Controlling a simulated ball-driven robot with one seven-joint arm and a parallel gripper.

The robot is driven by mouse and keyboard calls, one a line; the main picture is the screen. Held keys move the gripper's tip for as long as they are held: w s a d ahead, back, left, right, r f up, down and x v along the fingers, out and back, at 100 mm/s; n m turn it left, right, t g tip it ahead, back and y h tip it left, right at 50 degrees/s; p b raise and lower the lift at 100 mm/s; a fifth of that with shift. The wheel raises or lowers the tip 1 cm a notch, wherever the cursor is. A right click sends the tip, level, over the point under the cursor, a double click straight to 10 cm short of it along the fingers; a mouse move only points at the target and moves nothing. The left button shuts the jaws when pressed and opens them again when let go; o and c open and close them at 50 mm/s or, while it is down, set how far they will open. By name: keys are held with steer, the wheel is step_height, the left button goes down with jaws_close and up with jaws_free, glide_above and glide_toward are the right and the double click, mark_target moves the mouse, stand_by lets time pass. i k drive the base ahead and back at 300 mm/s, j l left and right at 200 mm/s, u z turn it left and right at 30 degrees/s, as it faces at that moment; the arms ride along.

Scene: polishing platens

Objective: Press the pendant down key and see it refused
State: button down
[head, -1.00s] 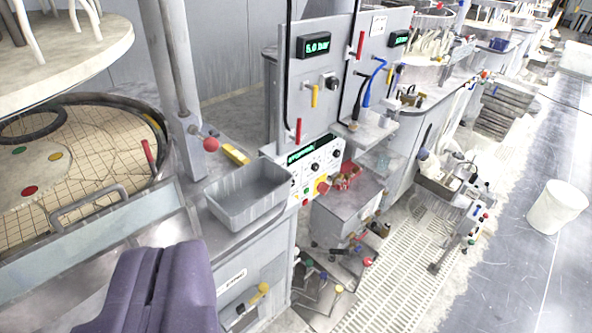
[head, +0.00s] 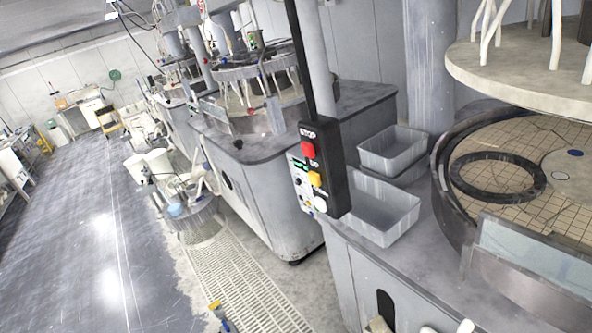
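The pendant (head: 333,165) is a black box that hangs from a dark pole or cable in the middle of the head view. It is slightly tilted. On its left face it has a red button (head: 308,149) under a STOP label, a yellow button (head: 315,179) and a whitish button (head: 320,204) below that. I cannot read which one is the down key. A panel with a small green display (head: 301,166) shows partly behind the pendant. My gripper is not in view, and nothing touches the pendant.
Two grey trays (head: 393,150) (head: 372,232) sit behind the pendant on the machine top. At right is a round platen (head: 540,150) with a dark ring (head: 497,177), under a raised pale disc (head: 520,78). A floor grating (head: 240,280) and open grey floor (head: 85,240) lie left.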

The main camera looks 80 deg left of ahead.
mark_target(320, 204)
steer(key=u, duration=1.65)
steer(key=k, duration=0.4)
steer(key=u, duration=0.05)
